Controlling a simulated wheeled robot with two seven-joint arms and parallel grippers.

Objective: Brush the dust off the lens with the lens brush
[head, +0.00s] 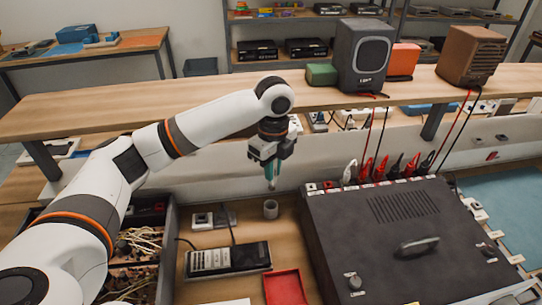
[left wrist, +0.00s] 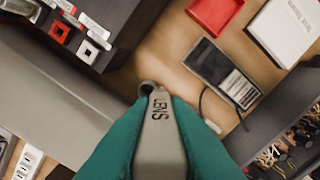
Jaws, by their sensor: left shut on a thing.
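My left gripper (head: 271,165) points down over the bench and is shut on a grey handle marked "LENS", the lens brush (left wrist: 160,135). In the left wrist view its teal fingers flank the brush on both sides. I cannot make out a lens or dust. My right gripper is not in view.
A large dark hifi unit (head: 400,245) with red plugs stands close on the right. A black meter (head: 228,260), a red tray (head: 286,288) and a box of cables (head: 135,250) lie near. A raised shelf (head: 200,100) with speakers runs behind.

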